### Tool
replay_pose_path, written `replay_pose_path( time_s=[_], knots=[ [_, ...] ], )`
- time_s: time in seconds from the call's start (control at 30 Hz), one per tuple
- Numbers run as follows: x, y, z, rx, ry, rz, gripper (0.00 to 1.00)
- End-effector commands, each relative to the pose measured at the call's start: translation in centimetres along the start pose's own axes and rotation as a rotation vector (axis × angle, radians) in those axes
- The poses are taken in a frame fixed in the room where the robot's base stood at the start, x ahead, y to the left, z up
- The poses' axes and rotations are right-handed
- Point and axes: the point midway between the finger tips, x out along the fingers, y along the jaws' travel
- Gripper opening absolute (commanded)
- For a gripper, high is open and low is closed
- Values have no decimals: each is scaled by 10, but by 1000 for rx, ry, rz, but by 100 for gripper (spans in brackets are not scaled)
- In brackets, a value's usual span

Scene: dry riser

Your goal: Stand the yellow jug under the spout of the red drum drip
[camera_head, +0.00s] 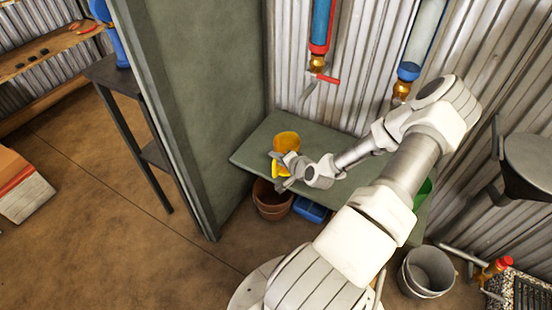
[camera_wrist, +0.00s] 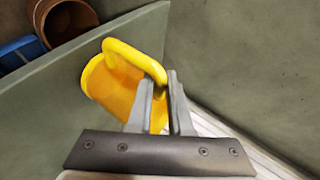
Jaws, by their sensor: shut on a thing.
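The yellow jug (camera_head: 287,141) is over the left part of the green bench in the head view. It fills the middle left of the wrist view (camera_wrist: 108,88), tilted in the picture. My gripper (camera_wrist: 160,88) is shut on its yellow handle, and the fingers hide part of the jug. In the head view my gripper (camera_head: 281,175) is at the jug's near side. I cannot tell if the jug touches the bench. On the wall above stands a blue column with red edging (camera_head: 321,25), with a brass spout (camera_head: 317,62) and red lever below it. No other red drum shows.
The green bench (camera_head: 255,150) is bare left of the jug. A green partition (camera_head: 200,100) rises at its left. A second column with a blue collar (camera_head: 408,71) hangs right. Below are a terracotta pot (camera_head: 271,203), blue bin (camera_head: 311,211) and grey bucket (camera_head: 427,273).

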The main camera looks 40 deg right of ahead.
Motion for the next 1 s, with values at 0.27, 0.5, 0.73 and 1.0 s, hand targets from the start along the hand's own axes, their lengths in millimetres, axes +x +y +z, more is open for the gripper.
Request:
replay_pose_path(
  time_s=[0.27, 0.5, 0.73, 1.0],
  knots=[
    [9, -1, -23, -1, 3, -1, 0],
    [16, -1, -41, -1, 4, -1, 0],
    [23, -1, -57, -1, 3, -2, 0],
    [30, -1, -75, -1, 2, -2, 0]
  ],
)
